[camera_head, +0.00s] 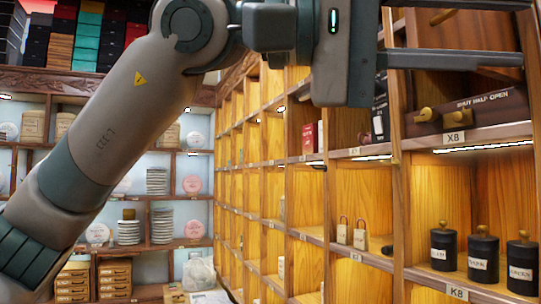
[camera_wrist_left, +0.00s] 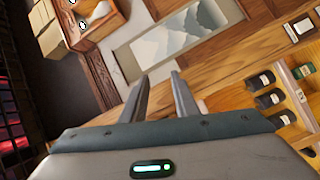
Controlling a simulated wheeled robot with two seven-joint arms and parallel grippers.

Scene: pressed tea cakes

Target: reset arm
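My left arm (camera_head: 113,120) comes in from the left of the head view and reaches across the top in front of the wooden shelves. My left gripper (camera_head: 525,32) is at the upper right, with its two dark fingers spread apart and nothing seen between them. In the left wrist view, the same left gripper (camera_wrist_left: 160,84) has its fingers apart and empty. Behind its fingers is a framed mountain picture (camera_wrist_left: 180,42), shown tilted. My right gripper is in neither view.
The cubby shelf (camera_head: 300,185) runs along the right side. It holds several black jars (camera_head: 483,258), two small tags (camera_head: 350,231) and a brown box (camera_head: 470,112) close below my left gripper.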

